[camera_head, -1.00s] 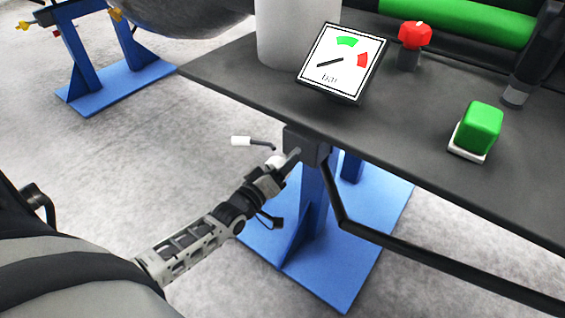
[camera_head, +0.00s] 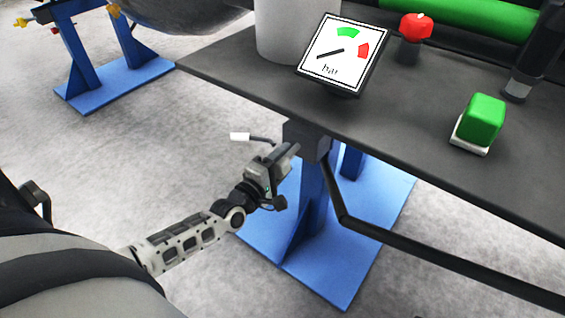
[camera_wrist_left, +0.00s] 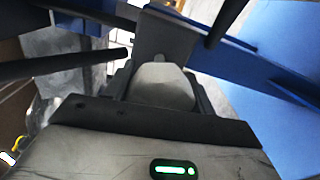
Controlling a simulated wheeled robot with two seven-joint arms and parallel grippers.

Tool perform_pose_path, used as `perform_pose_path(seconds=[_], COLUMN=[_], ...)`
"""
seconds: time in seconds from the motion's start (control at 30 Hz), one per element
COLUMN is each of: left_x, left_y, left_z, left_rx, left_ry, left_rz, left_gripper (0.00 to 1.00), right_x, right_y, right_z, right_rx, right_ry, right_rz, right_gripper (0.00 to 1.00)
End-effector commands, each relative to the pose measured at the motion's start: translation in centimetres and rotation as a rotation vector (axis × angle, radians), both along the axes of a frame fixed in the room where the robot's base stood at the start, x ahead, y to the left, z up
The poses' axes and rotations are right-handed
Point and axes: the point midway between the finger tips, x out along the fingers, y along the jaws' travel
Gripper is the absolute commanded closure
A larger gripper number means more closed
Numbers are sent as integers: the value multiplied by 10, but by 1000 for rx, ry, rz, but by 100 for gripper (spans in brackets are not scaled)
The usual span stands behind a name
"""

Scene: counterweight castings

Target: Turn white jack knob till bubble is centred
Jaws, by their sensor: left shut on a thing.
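My left gripper (camera_head: 284,157) is at the dark block under the near edge of the table. In the left wrist view its two dark fingers (camera_wrist_left: 160,82) lie on either side of a pale rounded knob (camera_wrist_left: 163,86), and it is shut on it. This looks like the white jack knob; in the head view the gripper hides it. A thin dark crank with a white grip (camera_head: 240,137) sticks out to the left beside the gripper. I cannot make out a bubble in either view. My right gripper is not in view.
The dark table (camera_head: 400,130) holds a tilted bar gauge (camera_head: 341,52), a red knob (camera_head: 416,27) and a green block (camera_head: 483,119) on a white base. A black bar (camera_head: 420,248) runs below its edge. A blue stand (camera_head: 330,255) is beneath.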

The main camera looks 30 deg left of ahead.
Motion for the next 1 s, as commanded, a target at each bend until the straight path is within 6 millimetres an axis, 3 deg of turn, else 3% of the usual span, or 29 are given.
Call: perform_pose_path(seconds=[0.73,0.77,0.8,0.83,1.0], left_x=[-1,-1,-1,-1,-1], left_y=[-1,-1,-1,-1,0], left_z=[-1,-1,-1,-1,0], left_rx=[-88,-87,-87,-87,-88], left_ry=[11,12,11,11,9], left_rz=[-2,-2,-2,-1,-1], left_gripper=[68,40,28,23,23], right_x=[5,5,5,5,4], right_y=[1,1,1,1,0], right_z=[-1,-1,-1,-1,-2], right_rx=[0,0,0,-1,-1], right_ry=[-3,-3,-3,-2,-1], right_rz=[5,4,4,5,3], right_gripper=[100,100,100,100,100])
